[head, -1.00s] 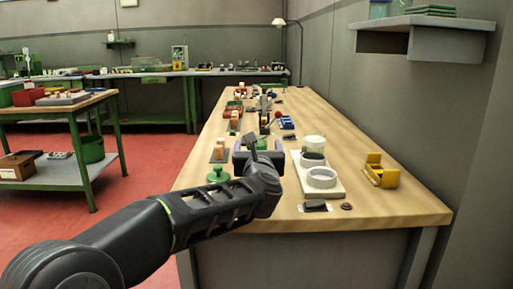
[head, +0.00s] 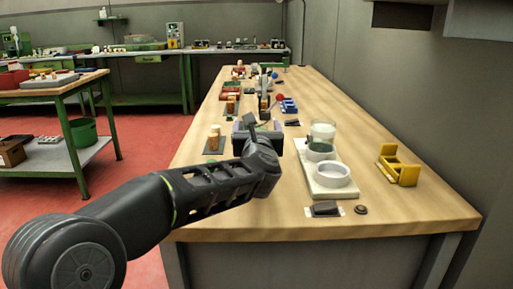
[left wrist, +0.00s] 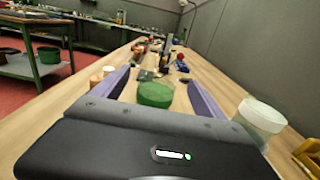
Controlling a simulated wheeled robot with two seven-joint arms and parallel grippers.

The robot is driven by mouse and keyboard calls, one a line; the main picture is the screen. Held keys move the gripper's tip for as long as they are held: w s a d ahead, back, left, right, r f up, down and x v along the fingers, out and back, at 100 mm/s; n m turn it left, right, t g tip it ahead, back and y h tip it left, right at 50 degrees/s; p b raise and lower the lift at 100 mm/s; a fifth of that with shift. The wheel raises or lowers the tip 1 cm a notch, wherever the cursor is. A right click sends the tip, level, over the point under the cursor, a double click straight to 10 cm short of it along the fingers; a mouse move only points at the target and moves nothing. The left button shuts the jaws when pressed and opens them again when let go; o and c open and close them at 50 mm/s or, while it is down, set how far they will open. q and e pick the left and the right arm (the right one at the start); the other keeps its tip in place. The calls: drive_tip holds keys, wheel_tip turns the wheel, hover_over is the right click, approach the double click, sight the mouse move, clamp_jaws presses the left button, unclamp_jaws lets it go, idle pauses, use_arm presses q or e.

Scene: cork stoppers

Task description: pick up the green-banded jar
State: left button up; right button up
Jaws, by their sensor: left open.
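My left gripper (head: 258,130) is open over the workbench, its purple fingers pointing away from me. My right gripper is not in view.
A yellow holder (head: 399,165) stands further right. An orange, white-topped bottle (head: 214,138) stands left. Several small items lie beyond.

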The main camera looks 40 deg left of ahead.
use_arm(q)
wheel_tip(320, 180, down, 7)
drive_tip(key=shift+b, duration=1)
drive_tip(key=shift+w+a+r, duration=0.3)
drive_tip(key=shift+w+a, duration=0.05)
drive_tip(key=shift+w, duration=0.1)
drive_tip(key=shift+w+a, duration=0.2)
drive_tip(key=shift+w, duration=0.1)
drive_tip(key=x, duration=0.5)
drive_tip(key=shift+w+a+p, duration=0.25)
drive_tip(key=shift+p, duration=0.1)
clamp_jaws()
